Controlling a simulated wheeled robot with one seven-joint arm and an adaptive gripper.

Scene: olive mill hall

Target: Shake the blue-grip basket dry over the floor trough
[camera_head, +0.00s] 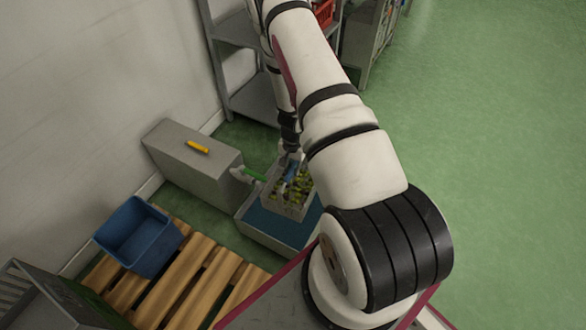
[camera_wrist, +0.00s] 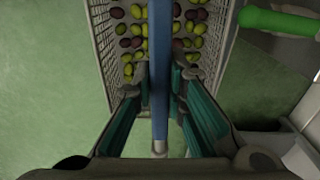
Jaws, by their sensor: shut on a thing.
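The grey mesh basket (camera_head: 289,206) holds green and dark olives and has a blue grip bar across its top. My gripper (camera_wrist: 160,92) is shut on the blue grip (camera_wrist: 160,45), with one teal-padded finger on each side of it. In the head view the basket overlaps the floor trough (camera_head: 262,221), a grey-rimmed tub with a blue inside. How high the basket hangs cannot be told. In the wrist view the basket's mesh wall (camera_wrist: 101,35) has green floor beside it, and olives show on both sides of the grip. No drops of water can be made out.
A green handle (camera_head: 252,174) sticks out beside the trough, near a grey cabinet (camera_head: 178,147) bearing a yellow item (camera_head: 197,147). A blue bin (camera_head: 135,235) stands on a wooden pallet (camera_head: 200,262). A grey shelf rack (camera_head: 255,100) stands behind. Green floor (camera_head: 500,130) at right is clear.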

